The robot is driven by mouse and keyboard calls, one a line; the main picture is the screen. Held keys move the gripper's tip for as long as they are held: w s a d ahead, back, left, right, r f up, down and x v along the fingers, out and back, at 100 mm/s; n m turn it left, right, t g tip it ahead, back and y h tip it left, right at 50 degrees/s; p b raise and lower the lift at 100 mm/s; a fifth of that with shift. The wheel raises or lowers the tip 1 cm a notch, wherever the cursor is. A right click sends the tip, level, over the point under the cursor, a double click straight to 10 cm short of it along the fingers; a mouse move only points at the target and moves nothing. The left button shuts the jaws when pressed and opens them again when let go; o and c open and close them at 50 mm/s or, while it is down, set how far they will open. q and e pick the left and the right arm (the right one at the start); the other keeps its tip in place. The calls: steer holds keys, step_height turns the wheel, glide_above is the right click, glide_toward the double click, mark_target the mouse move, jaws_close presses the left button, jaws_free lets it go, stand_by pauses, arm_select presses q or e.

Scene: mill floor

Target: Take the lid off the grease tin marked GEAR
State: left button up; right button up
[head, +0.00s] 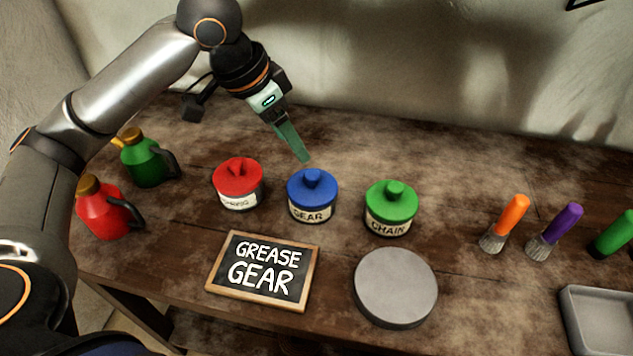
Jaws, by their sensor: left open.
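The grease tin marked GEAR (309,212) stands on the bench between two other tins. Its blue lid (312,184) with a knob on top is on it. A tin with a red lid (238,176) stands to its left; its label is hard to read. A tin marked CHAIN (389,223) with a green lid (392,200) stands to its right. My left gripper (306,160) points down just above and behind the blue lid, apart from it and empty. The gap between its fingers is hard to see from this side. My right gripper is not in view.
A small chalkboard reading GREASE GEAR (265,270) and a grey round disc (395,287) lie in front of the tins. Red (103,210) and green (144,162) cans stand left. Orange (505,223) and purple (554,232) brushes and a grey tray (566,297) are right. The bench behind the tins is clear.

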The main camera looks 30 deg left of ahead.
mark_target(311, 174)
arm_select(q)
steer(key=x, duration=0.4)
steer(key=shift+f+b, duration=0.1)
steer(key=shift+b, duration=0.2)
steer(key=x, duration=0.3)
steer(key=b+x, duration=0.1)
steer(key=x, duration=0.1)
steer(key=shift+s+d+f, duration=0.15)
steer(key=shift+s+d, duration=0.1)
steer(key=shift+c, duration=0.2)
jaws_close()
